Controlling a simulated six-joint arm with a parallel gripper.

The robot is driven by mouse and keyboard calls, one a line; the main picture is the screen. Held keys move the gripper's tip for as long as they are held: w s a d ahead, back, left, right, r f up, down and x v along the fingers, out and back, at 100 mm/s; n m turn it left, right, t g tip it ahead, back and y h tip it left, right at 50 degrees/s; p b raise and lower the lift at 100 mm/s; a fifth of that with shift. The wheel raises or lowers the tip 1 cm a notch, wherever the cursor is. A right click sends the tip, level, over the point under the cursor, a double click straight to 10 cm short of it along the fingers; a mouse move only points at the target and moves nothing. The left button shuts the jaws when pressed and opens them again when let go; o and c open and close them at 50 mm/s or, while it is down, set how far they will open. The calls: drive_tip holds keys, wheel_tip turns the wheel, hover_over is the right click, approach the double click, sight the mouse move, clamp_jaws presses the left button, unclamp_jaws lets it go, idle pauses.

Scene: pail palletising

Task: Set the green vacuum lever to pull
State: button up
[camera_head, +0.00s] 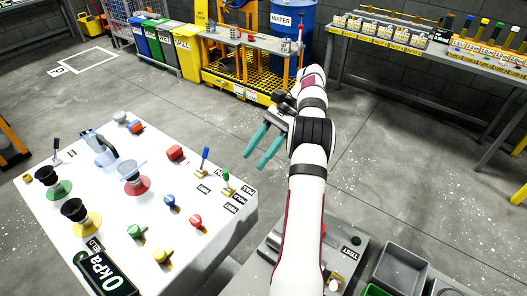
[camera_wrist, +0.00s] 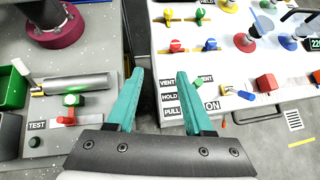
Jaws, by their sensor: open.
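The green vacuum lever (camera_head: 225,177) stands near the right edge of the white table in the head view. The PULL (camera_head: 248,189), HOLD (camera_head: 239,199) and VENT (camera_head: 231,210) labels lie in a row beside it. I cannot tell clearly which label its handle points to. In the wrist view its green part (camera_wrist: 197,79) shows partly behind my right finger, beside the VENT label (camera_wrist: 167,82). My gripper (camera_head: 254,161) has two teal fingers, spread apart and empty, above and right of the lever in the head view. It also shows in the wrist view (camera_wrist: 161,72).
A blue lever (camera_head: 205,155) stands just behind the green one, with a red block (camera_head: 175,152) to its left. Blue (camera_head: 170,201) and red (camera_head: 196,220) valve handles sit in front. A grey bench with a TEST label (camera_wrist: 37,125) is across a gap.

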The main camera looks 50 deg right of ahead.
sight(227, 180)
drive_tip(key=shift+s+d+r, duration=0.2)
drive_tip(key=shift+s+r, duration=0.1)
drive_tip(key=shift+s, duration=0.15)
drive_tip(key=shift+s+d+r, duration=0.15)
drive_tip(key=shift+s+r, duration=0.1)
drive_tip(key=shift+s, duration=0.15)
drive_tip(key=shift+c, duration=0.2)
